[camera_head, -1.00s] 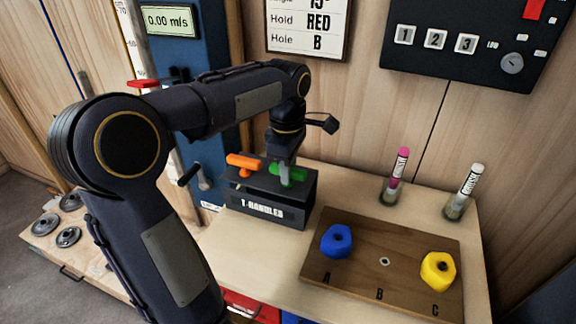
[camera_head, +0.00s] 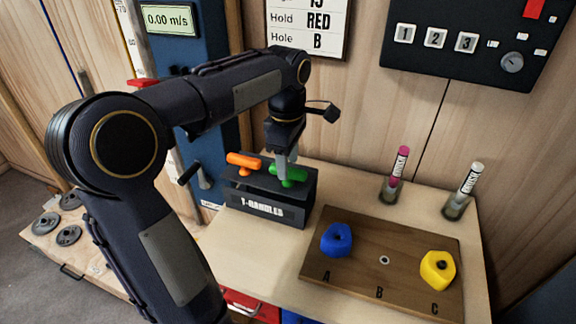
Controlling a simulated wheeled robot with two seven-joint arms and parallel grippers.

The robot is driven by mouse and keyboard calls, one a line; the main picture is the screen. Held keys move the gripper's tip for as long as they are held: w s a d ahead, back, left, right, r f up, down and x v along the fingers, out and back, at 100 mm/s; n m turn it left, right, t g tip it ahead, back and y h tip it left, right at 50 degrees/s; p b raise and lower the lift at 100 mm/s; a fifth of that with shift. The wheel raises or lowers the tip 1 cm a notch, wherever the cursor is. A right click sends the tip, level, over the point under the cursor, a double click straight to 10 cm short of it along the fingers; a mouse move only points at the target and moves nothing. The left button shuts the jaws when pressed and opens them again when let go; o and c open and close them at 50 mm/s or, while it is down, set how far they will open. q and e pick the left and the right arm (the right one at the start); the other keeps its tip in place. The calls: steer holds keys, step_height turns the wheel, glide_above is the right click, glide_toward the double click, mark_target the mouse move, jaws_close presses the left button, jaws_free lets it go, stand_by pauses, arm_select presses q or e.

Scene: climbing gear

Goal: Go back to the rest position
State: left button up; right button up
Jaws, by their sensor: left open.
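My left gripper (camera_head: 284,167) points down just above the green T-handle (camera_head: 291,175) in the dark T-handles box (camera_head: 268,206). It is open, and its fingertips overlap the handle's left part in the picture. I cannot tell whether they touch it. An orange T-handle (camera_head: 243,162) stands in the same box, to the left of the gripper. My right gripper is not in view.
A wooden board (camera_head: 350,283) holds a blue hold (camera_head: 336,240) near A and a yellow hold (camera_head: 438,269) near C; hole B is empty. A pink marker (camera_head: 399,167) and a white marker (camera_head: 468,184) stand in holders behind the board.

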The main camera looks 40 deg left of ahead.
arm_select(q)
step_height(320, 180, up, 5)
steer(key=shift+r, duration=0.2)
steer(key=s+d+f+m+t+h, duration=0.1)
steer(key=s+d+f+m+t, duration=0.1)
steer(key=s+d+f+m, duration=0.3)
steer(key=s+d+f+m+t+h+p, duration=0.1)
steer(key=s+d+f+m+t+h, duration=0.1)
steer(key=s+d+f+m, duration=0.3)
steer(key=s+d+m+t, duration=0.1)
steer(key=s+d+m, duration=0.2)
steer(key=s+m, duration=0.4)
steer(key=shift+d+f+m+t+h, duration=0.3)
steer(key=shift+f+m, duration=0.1)
steer(key=shift+m, duration=1.1)
